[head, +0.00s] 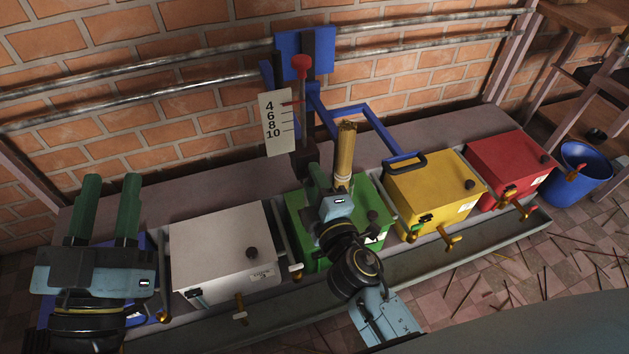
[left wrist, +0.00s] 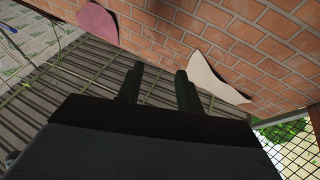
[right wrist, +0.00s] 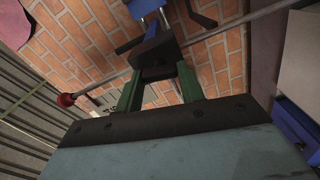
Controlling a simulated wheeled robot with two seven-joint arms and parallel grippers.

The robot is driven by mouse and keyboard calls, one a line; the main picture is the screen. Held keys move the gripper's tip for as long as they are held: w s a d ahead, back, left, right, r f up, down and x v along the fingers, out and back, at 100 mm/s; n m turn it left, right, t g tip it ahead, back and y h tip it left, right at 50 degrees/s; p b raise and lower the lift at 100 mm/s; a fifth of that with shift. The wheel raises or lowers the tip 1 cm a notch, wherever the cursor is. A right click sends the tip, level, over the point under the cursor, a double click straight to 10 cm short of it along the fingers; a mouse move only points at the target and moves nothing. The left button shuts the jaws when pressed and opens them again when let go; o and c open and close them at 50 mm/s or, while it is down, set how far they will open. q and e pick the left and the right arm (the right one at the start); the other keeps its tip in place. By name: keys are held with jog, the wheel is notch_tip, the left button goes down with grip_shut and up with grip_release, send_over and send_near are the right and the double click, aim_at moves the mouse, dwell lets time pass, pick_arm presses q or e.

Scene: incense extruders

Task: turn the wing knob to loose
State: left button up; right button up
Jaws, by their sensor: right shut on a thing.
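A dark clamp block (head: 303,160) sits low on an upright post behind the green box (head: 295,222). My right gripper (head: 318,172) is at the front of this block. In the right wrist view its green fingers (right wrist: 158,85) lie on both sides of a dark part (right wrist: 157,71) at the block, which looks like the wing knob. The fingers hold it; its wing shape is mostly hidden. My left gripper (head: 112,200) is open and empty, with its fingers apart, at the far left; in the left wrist view nothing is between its fingers (left wrist: 158,88).
A red ball knob (head: 302,65) tops the rod beside a scale card (head: 277,122) marked 4 to 10. A brown cylinder (head: 345,155) stands beside my right gripper. White (head: 220,245), yellow (head: 425,190) and red (head: 510,165) boxes line the bench. A blue bucket (head: 585,175) stands right.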

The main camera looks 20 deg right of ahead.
pick_arm(q)
jog(key=shift+w+f+g, duration=0.15)
jog(key=shift+f+g, duration=0.15)
jog(key=shift+f, duration=0.2)
pick_arm(e)
jog(key=shift+n, duration=1.1)
pick_arm(q)
jog(key=shift+r, duration=0.1)
pick_arm(e)
jog(key=o, duration=1)
